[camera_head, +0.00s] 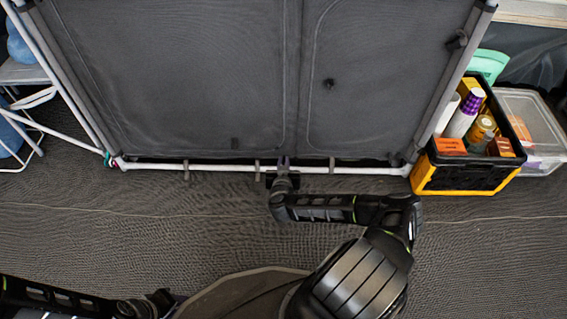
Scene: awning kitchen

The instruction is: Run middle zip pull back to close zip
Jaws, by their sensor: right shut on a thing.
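A grey fabric cupboard (190,75) on a white tube frame fills the top middle. The middle zip (297,80) is a vertical seam between its left and right panels, running down to the lower edge. My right gripper (283,163) is at the bottom of this seam, just above the white bottom tube. It is shut on the middle zip pull, which is too small and covered to make out. My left gripper (163,300) is low at the lower left, far from the cupboard; its jaws are not clear.
A black and yellow crate (465,178) with bottles and boxes stands right of the cupboard, beside a clear bin (545,125). A white rack (30,95) stands left. The floor (130,225) in front is clear.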

